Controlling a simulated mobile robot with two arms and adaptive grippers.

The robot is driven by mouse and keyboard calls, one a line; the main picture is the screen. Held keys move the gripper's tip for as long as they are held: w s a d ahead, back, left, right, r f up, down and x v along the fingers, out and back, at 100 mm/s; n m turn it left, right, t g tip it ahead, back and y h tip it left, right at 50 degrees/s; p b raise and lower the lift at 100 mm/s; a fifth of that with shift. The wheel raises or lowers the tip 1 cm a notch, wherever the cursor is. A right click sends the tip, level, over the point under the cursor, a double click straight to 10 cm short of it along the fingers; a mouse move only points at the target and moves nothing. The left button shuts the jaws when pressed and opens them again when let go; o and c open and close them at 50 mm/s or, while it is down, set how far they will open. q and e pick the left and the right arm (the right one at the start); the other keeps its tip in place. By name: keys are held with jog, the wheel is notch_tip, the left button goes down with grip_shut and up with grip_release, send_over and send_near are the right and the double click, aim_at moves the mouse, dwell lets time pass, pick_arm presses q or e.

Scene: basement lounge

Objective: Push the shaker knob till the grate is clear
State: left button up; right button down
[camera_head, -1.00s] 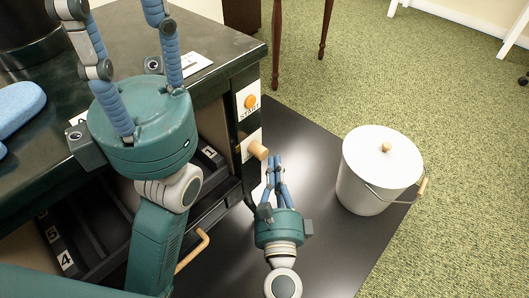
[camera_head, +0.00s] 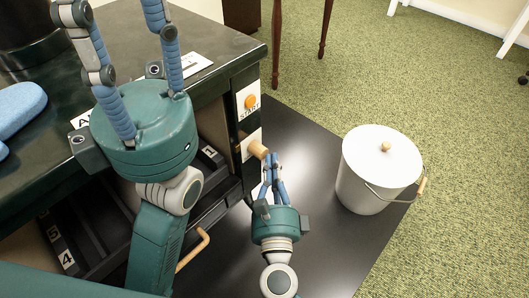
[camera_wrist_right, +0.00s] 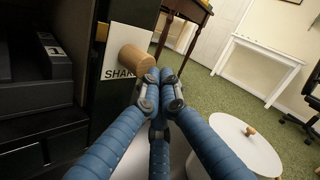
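The shaker knob (camera_head: 258,149) is a wooden cylinder on the stove's front panel. It also shows in the right wrist view (camera_wrist_right: 136,62), over a white label reading "SHAK", the rest hidden. My right gripper (camera_head: 271,158) has its blue fingers drawn together, with nothing seen between them. Its tips are just beside and below the knob; I cannot tell if they touch it. My left gripper (camera_head: 115,14) is open and empty above the stove top, its fingers spread. The grate is not clearly seen; dark numbered parts (camera_head: 75,240) show in the opening, partly hidden by my left arm.
An orange START button (camera_head: 250,101) sits above the knob. A wooden handle (camera_head: 194,250) sticks out below the opening. A white lidded bucket (camera_head: 378,180) stands at right on the black floor plate (camera_head: 325,240). A blue item (camera_head: 18,108) lies on the stove top (camera_head: 215,35).

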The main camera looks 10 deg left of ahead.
jog(key=shift+w+a, duration=0.7)
jog(key=shift+a, duration=0.3)
dwell(1.0)
dwell(0.3)
jog(key=shift+s+d+p, duration=0.25)
jog(key=shift+s+d, duration=0.25)
jog(key=shift+d, duration=0.2)
jog(key=shift+s+d+p, duration=0.2)
jog(key=shift+s+d, duration=0.3)
jog(key=shift+d, duration=0.15)
jog(key=shift+s+d, duration=0.75)
jog(key=shift+d, duration=0.3)
jog(key=shift+s+d, duration=0.7)
jog(key=shift+d, duration=0.3)
